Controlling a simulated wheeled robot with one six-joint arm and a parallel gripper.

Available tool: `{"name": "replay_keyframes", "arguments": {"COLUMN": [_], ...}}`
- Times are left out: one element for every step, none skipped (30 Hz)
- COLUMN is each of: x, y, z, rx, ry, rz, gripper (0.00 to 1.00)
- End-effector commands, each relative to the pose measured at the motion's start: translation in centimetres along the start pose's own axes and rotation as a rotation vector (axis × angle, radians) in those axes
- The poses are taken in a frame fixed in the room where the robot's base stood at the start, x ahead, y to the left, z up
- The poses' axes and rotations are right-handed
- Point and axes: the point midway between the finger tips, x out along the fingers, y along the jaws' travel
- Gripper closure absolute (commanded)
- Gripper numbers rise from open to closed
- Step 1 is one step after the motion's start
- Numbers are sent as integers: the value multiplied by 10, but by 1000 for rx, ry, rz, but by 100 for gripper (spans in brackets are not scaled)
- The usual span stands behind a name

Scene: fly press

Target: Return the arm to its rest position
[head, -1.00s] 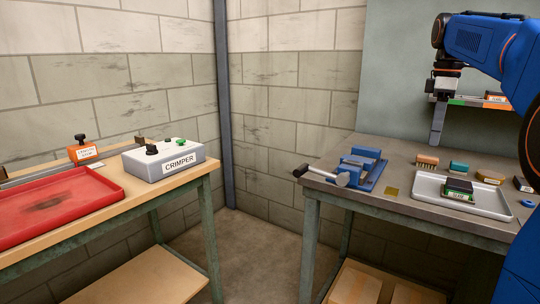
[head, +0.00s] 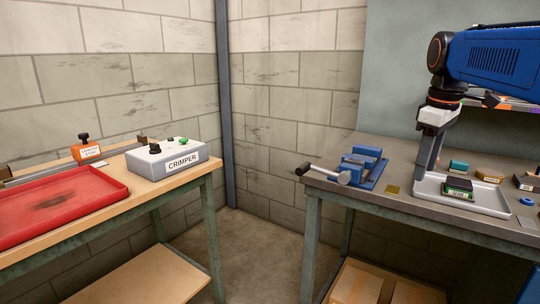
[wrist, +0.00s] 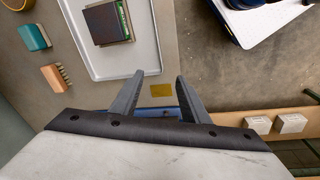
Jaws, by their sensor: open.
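My gripper (head: 427,172) hangs from my blue arm over the right-hand workbench, at the left end of the grey tray (head: 493,208) in the head view. In the wrist view my gripper (wrist: 158,82) shows two grey fingers spread apart with nothing between them.
A blue vise (head: 360,168) stands left of the tray on the workbench (head: 400,150). The crimper box (head: 165,158) and red tray (head: 60,203) stand on the left-hand bench.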

Motion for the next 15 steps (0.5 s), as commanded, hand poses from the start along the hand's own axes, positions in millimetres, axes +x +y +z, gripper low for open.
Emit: {"name": "replay_keyframes", "arguments": {"x": [7, 12, 18, 24, 29, 36, 42, 48, 55, 61, 68, 76, 84, 90, 100], "y": [-16, -25, -36, -44, -52, -62, -70, -78, -88, -95, -103, -113, -120, -128, -138], "z": [7, 10, 15, 19, 22, 27, 31, 35, 40, 44, 48, 54, 59, 64, 70], "rx": [31, 53, 83, 105, 128, 157, 178, 200, 228, 250, 271, 300, 322, 345, 374], "ry": [12, 19, 29, 37, 45, 55, 64, 71, 83, 92, 100, 113, 122, 132, 146], "rz": [11, 17, 24, 30, 35, 42, 46, 50, 56, 59, 62, 66, 69, 71, 75], "gripper": [59, 59, 59, 59, 59, 59, 59, 59, 59, 59, 59, 59, 59, 59, 59]}}
